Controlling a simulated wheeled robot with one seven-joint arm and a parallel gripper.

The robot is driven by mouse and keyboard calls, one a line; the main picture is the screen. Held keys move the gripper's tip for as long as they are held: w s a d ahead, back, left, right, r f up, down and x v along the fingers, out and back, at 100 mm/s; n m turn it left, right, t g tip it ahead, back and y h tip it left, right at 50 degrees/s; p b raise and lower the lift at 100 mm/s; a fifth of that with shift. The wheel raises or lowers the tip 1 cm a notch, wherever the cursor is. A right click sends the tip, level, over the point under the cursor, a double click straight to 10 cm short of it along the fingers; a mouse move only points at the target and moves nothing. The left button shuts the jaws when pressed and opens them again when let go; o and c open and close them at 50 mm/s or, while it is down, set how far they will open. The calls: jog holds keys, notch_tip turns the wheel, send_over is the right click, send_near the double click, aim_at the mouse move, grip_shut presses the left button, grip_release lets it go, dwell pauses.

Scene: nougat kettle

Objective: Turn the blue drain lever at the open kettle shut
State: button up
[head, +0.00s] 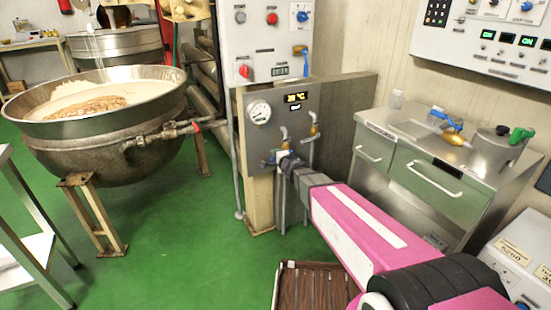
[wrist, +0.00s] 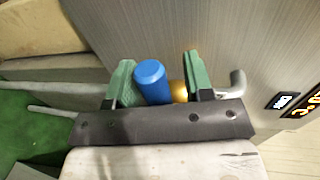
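A blue lever (wrist: 152,82) sits between the two green fingers of my gripper (wrist: 158,62) in the wrist view. The fingers stand apart, the left one close beside the lever. A brass valve part (wrist: 179,91) shows between the lever and the right finger. Whether either finger touches the lever is unclear. In the head view my gripper (head: 287,160) is at the lower part of the grey gauge panel (head: 262,148) and mostly hides what it is around. The open kettle (head: 110,150), a wide steel bowl with pale contents, stands at the left.
A pipe with a red handle (head: 195,127) runs from the kettle towards the panel. A brown slatted crate (head: 310,285) lies below my arm. Green floor (head: 180,260) is clear between kettle and panel.

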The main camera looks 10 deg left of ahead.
jog(key=v, duration=1)
jog(key=shift+s+d, duration=0.2)
jog(key=shift+s, duration=0.15)
jog(key=s+d+f+n+g+h, duration=0.15)
jog(key=d+h, duration=0.35)
jog(key=d, duration=0.5)
jog(key=d+f+n+g+h, duration=0.1)
jog(key=d+f+g+h, duration=0.15)
jog(key=d+h, duration=0.45)
jog(key=s+d+f+n+g+y, duration=0.1)
jog(key=s+d+f+n+g, duration=0.1)
jog(key=s+d+n+g, duration=0.2)
jog(key=s+d+f+n+g+y, duration=0.2)
jog(key=s+d+n+g, duration=0.2)
jog(key=s, duration=0.7)
jog(key=shift+f+n+g, duration=0.25)
jog(key=shift+n+g, duration=0.2)
jog(key=shift+g, duration=0.05)
